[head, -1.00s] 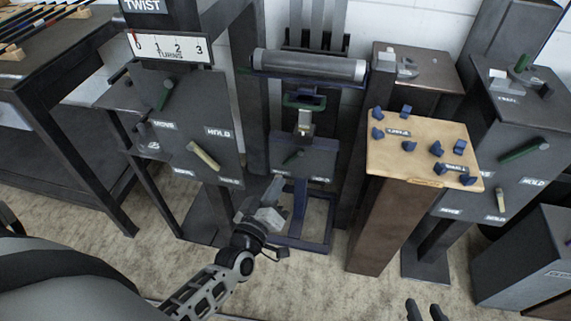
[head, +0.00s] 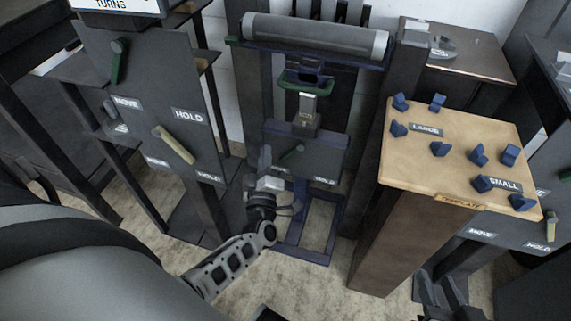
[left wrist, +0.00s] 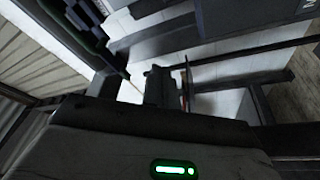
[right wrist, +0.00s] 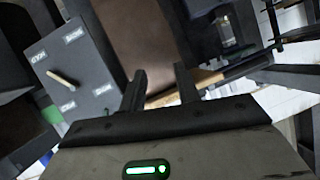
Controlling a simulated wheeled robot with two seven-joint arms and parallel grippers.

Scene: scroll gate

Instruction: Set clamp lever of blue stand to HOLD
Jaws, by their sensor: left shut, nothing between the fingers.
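The blue stand (head: 329,222) is in the middle of the head view, with a grey roller across its top and a dark panel (head: 328,153) below. A small dark green lever (head: 291,152) on the panel slants up to the right. A white label (head: 324,181), too small to read surely, is at the panel's lower right. My left gripper (head: 265,158) is shut and empty, just left of the lever in the picture and in front of the panel's left part; contact cannot be told. My right gripper (right wrist: 160,88) is open and empty, low at the right in the head view.
A grey stand (head: 150,105) with MOVE and HOLD labels and a pale lever (head: 174,144) is at the left. A wooden-topped pedestal (head: 450,132) with several blue pieces stands at the right. Floor shows between them.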

